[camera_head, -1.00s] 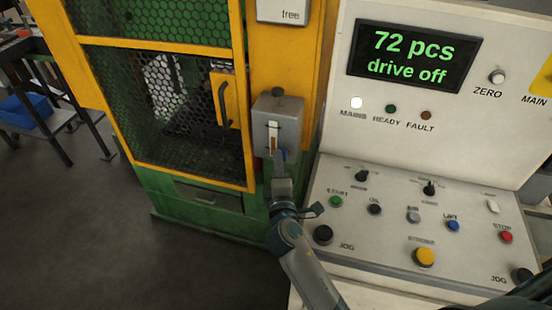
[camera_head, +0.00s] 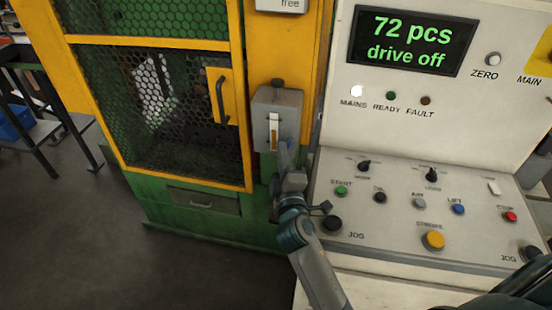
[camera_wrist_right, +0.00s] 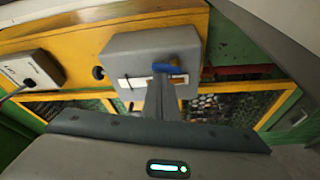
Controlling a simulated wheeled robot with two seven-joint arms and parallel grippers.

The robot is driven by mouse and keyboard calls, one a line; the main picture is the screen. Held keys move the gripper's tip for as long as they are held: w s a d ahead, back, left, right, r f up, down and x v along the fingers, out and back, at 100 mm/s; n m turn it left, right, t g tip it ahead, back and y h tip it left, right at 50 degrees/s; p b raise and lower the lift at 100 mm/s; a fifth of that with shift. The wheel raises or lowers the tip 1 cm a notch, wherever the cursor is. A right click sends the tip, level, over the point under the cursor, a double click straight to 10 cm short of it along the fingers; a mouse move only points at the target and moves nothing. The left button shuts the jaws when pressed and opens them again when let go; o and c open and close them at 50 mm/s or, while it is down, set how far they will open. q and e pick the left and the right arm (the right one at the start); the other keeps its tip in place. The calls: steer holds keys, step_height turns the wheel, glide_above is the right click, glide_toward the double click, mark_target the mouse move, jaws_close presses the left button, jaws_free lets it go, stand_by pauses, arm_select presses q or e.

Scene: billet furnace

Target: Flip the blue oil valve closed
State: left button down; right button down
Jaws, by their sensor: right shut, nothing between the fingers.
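The blue oil valve handle (camera_wrist_right: 168,68) shows in the right wrist view at the edge of a grey box, lying roughly across the picture. The grey box (camera_head: 288,103) with a sight-glass strip (camera_head: 274,131) is mounted on the yellow post in the head view. My right gripper (camera_head: 284,152) is shut and empty, just below the front of this box. In the right wrist view its fingers (camera_wrist_right: 161,95) point at the blue handle and partly cover the box. I cannot tell whether they touch the handle. My left gripper is not in view.
The control console (camera_head: 400,215) with several buttons stands close to the right of my right arm. The yellow and green mesh guard (camera_head: 178,100) with a door handle is on the left. Open floor (camera_head: 90,250) lies at the lower left.

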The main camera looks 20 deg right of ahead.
steer(key=shift+s+d, duration=0.1)
steer(key=shift+d, duration=0.3)
steer(key=shift+s+d+f, duration=0.1)
steer(key=shift+d, duration=0.05)
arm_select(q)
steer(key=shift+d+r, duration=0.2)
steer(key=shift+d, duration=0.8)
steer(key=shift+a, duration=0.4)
arm_select(e)
steer(key=shift+s+d+f, duration=0.1)
arm_select(q)
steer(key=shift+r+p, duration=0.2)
steer(key=shift+p, duration=0.15)
